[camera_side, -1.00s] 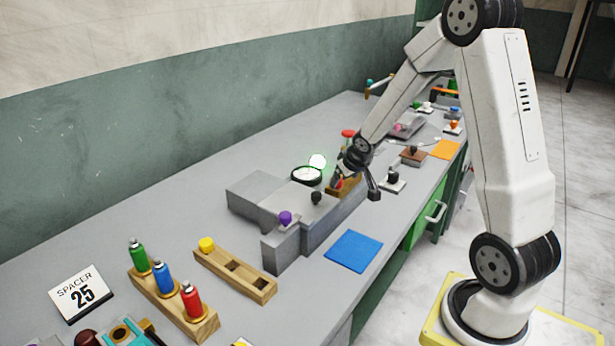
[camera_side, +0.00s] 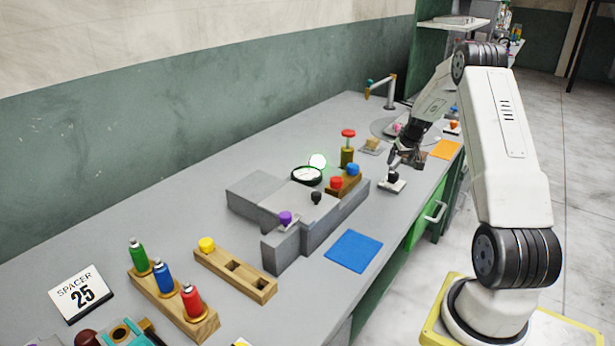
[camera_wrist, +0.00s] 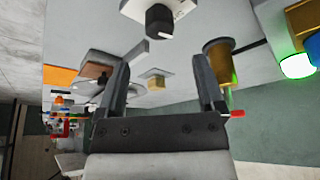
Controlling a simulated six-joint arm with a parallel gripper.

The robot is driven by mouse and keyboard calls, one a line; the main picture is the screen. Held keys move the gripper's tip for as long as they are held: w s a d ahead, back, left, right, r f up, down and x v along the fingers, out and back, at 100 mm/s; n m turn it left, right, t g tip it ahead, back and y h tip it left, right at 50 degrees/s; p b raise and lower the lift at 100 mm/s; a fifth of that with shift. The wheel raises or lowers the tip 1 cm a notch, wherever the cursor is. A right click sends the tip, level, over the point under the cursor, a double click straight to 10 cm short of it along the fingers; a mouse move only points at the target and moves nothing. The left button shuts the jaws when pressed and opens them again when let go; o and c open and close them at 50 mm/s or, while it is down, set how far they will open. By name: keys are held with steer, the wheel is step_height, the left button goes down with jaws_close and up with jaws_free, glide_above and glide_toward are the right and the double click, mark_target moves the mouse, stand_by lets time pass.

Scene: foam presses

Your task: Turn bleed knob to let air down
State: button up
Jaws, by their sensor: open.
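A black knob with a pale mark on a white plate (camera_side: 393,186) stands on the bench right of the grey press (camera_side: 290,205). In the wrist view the black knob (camera_wrist: 158,20) is at the top, beyond my fingertips. A smaller black knob (camera_side: 316,198) sits on the press; no label shows which is the bleed knob. My gripper (camera_side: 407,160) is just above and behind the plated knob, apart from it as far as I can tell. Its two fingers (camera_wrist: 160,64) are spread with nothing between them.
A green-ringed lamp (camera_side: 317,160) glows. A blue mat (camera_side: 354,251) lies in front, an orange mat (camera_side: 445,149) at right.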

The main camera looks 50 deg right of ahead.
mark_target(394, 173)
steer(key=shift+f, duration=0.1)
steer(key=shift+x, duration=3.8)
steer(key=shift+d, duration=0.1)
jaws_close()
